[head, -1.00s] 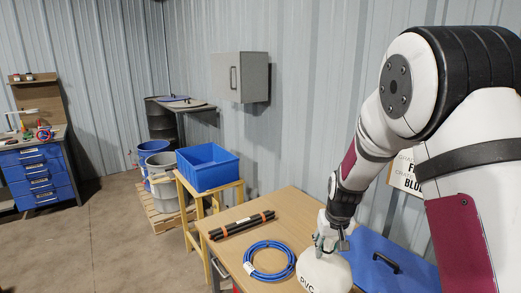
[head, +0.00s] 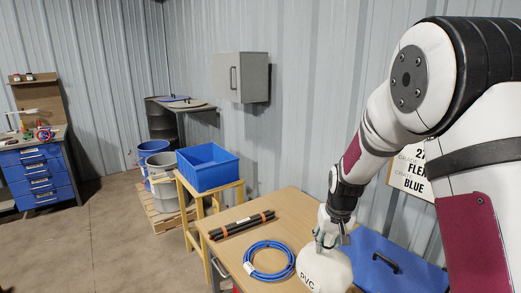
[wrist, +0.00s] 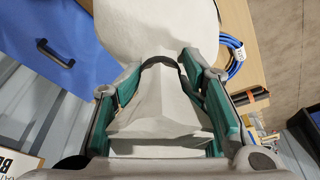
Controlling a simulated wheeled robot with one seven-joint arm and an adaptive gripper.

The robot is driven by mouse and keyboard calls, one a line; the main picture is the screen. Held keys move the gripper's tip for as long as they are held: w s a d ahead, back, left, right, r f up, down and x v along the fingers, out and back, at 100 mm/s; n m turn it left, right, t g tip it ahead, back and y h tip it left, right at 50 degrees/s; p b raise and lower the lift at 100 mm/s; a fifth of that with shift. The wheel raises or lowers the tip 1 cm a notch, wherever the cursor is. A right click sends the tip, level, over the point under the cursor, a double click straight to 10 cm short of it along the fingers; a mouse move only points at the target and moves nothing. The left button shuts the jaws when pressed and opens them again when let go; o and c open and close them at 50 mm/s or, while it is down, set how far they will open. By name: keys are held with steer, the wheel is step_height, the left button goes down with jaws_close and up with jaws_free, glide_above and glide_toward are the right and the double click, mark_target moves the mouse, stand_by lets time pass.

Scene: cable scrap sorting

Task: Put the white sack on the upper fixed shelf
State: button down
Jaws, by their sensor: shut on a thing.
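The white sack (head: 323,269) is marked "PVC" and stands at the front of the wooden table in the head view, its lower part cut off by the frame edge. My gripper (head: 332,240) is above it, shut on its gathered neck. In the wrist view the sack's neck (wrist: 160,112) lies between the two green-padded fingers of my gripper (wrist: 165,90), with a dark tie around it. Whether the sack touches the table cannot be told. The upper fixed shelf is not clearly identifiable in these views.
A blue bin (head: 208,168) stands on a yellow stand behind. A grey cabinet (head: 240,77) hangs on the wall. Floor at left is clear.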

mark_target(325, 256)
steer(key=shift+r, duration=0.3)
step_height(325, 256, down, 7)
steer(key=shift+r+b, duration=0.2)
steer(key=shift+b, duration=0.3)
steer(key=shift+r+p, duration=0.5)
steer(key=shift+r, duration=2.9)
steer(key=shift+f+b, duration=0.5)
steer(key=shift+f, duration=2.95)
steer(key=shift+r+p, duration=0.5)
steer(key=shift+r, duration=2.95)
step_height(325, 256, down, 7)
steer(key=shift+w+r+b, duration=0.1)
steer(key=shift+b, duration=0.45)
steer(key=shift+w, duration=0.3)
steer(key=w+d+r+b, duration=0.2)
steer(key=w+r+b, duration=0.1)
steer(key=w, duration=0.6)
step_height(325, 256, down, 9)
steer(key=p, duration=0.1)
steer(key=shift+w+a+f+p, duration=0.15)
steer(key=shift+w+a+p, duration=0.05)
steer(key=shift+w+p, duration=0.15)
steer(key=shift+f, duration=0.15)
steer(key=c, duration=0.9)
jaws_free()
steer(key=shift+s, duration=0.1)
steer(key=shift+c, duration=0.2)
